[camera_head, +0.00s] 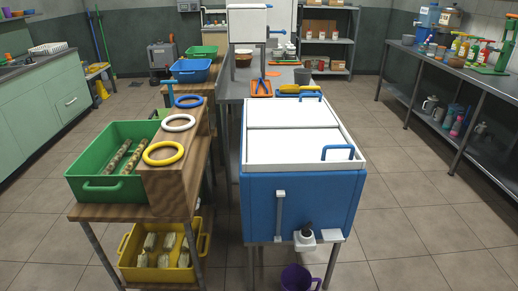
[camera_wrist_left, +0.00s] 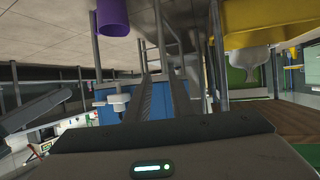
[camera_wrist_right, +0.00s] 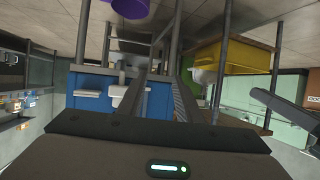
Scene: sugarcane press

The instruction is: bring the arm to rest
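Neither of my grippers shows in the head view. In the left wrist view, which is upside down, the two dark fingers of my left gripper (camera_wrist_left: 165,85) stand apart with nothing between them. In the right wrist view, also upside down, the fingers of my right gripper (camera_wrist_right: 162,85) are likewise apart and empty. Both grippers face the blue chest (camera_head: 300,205) and the wooden stand (camera_head: 125,211), with clear air in front. Part of my other arm shows at the side of each wrist view.
White lids (camera_head: 290,143) cover the chest, and a purple mug (camera_head: 297,279) is below its spout. A green bin (camera_head: 92,186) and yellow, white and blue rings are on the stand, above a yellow basket (camera_head: 128,258). Shelves stand right. The tiled floor between is clear.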

